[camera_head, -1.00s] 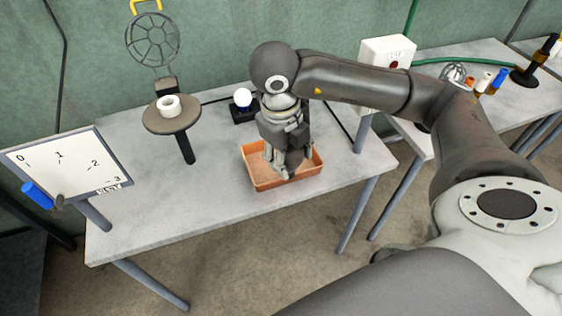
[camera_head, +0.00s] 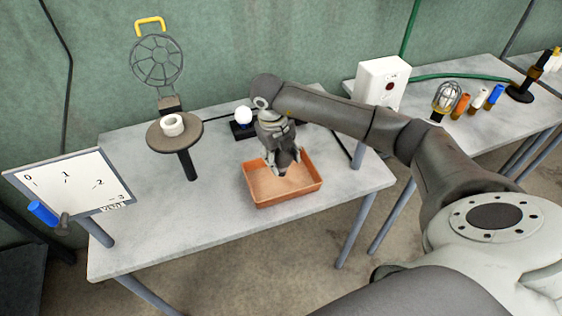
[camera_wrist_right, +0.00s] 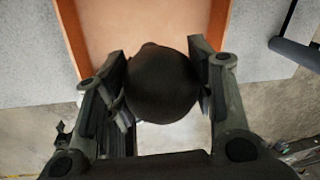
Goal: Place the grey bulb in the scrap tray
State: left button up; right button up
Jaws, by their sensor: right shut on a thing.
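My right gripper (camera_head: 282,162) hangs over the back part of the orange scrap tray (camera_head: 285,201) on the near table. In the right wrist view the gripper (camera_wrist_right: 163,85) is shut on the dark grey bulb (camera_wrist_right: 162,88), one finger on each side of it. The tray floor (camera_wrist_right: 150,25) shows behind the bulb there. Whether the bulb touches the tray is hard to tell. In the head view the bulb is mostly hidden by the fingers. My left gripper is not in view.
A white bulb (camera_head: 243,116) sits on a dark base behind the tray. A round stand (camera_head: 174,143) with a white ring and a whiteboard (camera_head: 72,183) are at left. A white box (camera_head: 383,82) stands behind right. A caged lamp (camera_head: 446,97) and coloured cylinders are on the far table.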

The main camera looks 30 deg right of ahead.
aim_at(281, 165)
jog(key=shift+w+d+f, duration=0.3)
jog(key=shift+w+f, duration=0.3)
jog(key=shift+f, duration=0.15)
jog(key=shift+f+p, duration=0.4)
notch_tip(281, 165, down, 2)
jog(key=shift+f+p, duration=0.1)
jog(key=shift+p, duration=0.4)
jog(key=shift+w+f, duration=0.1)
jog(key=shift+f, duration=0.05)
jog(key=shift+f, duration=0.1)
jog(key=shift+f+b, duration=0.15)
jog(key=shift+b, duration=0.15)
jog(key=o, duration=1)
